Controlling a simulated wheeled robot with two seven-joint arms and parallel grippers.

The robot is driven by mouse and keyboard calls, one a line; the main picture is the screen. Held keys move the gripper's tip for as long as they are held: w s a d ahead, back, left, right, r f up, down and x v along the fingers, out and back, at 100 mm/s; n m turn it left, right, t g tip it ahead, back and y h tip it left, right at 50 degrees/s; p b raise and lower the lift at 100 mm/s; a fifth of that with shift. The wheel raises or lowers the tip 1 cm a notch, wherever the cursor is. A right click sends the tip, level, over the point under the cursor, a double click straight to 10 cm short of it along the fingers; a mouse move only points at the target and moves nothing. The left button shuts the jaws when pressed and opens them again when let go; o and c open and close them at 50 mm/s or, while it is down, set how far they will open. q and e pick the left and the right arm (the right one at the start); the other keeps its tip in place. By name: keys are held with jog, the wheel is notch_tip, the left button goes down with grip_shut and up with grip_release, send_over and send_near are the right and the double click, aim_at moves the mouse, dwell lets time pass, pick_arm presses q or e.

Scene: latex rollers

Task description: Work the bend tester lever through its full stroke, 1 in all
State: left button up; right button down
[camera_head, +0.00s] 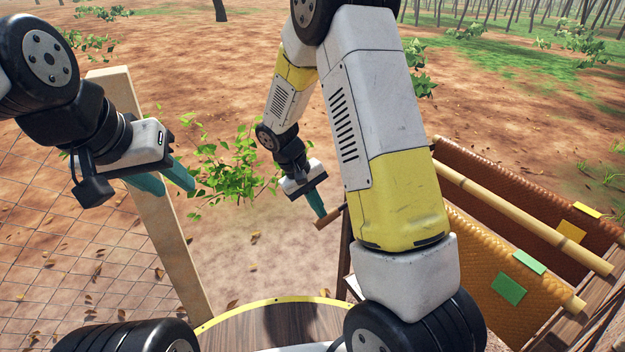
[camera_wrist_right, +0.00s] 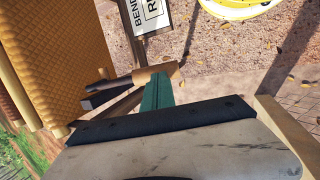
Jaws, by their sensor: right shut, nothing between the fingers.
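The bend tester lever shows its wooden handle (camera_head: 330,217), a short brown cylinder, near the middle of the head view. In the right wrist view the handle (camera_wrist_right: 157,73) lies across the tips of the teal fingers, joined to a dark bar. My right gripper (camera_head: 319,210) is shut and empty, its fingertips at or against the handle; exact contact is unclear. It also shows in the right wrist view (camera_wrist_right: 158,82). My left gripper (camera_head: 166,185) is open and empty at the left, far from the lever. Most of the tester is hidden behind my right arm.
A sign (camera_wrist_right: 150,12) reading "BEND" is partly visible. Textured sheets (camera_head: 480,250) hang on bamboo poles (camera_head: 520,217) at the right, with green and yellow tags. A wooden post (camera_head: 165,220) and wire fence (camera_head: 60,250) stand at the left. Leafy plants (camera_head: 235,165) grow behind.

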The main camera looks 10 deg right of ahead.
jog(key=shift+a+x, duration=0.1)
jog(key=shift+x, duration=0.6)
jog(key=shift+a+x, duration=0.15)
jog(key=shift+x, duration=0.5)
jog(key=shift+f, duration=0.2)
jog(key=shift+r, duration=0.2)
jog(key=s+a+f+v, duration=0.1)
jog(key=a+v, duration=0.1)
jog(key=v, duration=1.2)
jog(key=shift+w, duration=0.2)
jog(key=shift+a+r, duration=0.1)
jog(key=shift+a, duration=0.05)
jog(key=s+d+r+m+t+y, duration=0.1)
jog(key=s+d+r+t+y, duration=0.2)
jog(key=s+r, duration=0.4)
jog(key=s+d+r+m+t+y, duration=0.2)
jog(key=s+r, duration=0.6)
jog(key=s, duration=0.4)
jog(key=shift+s+d+r+t+y, duration=0.15)
jog(key=shift+s+d+t+y, duration=0.1)
jog(key=shift+d+t+y, duration=0.55)
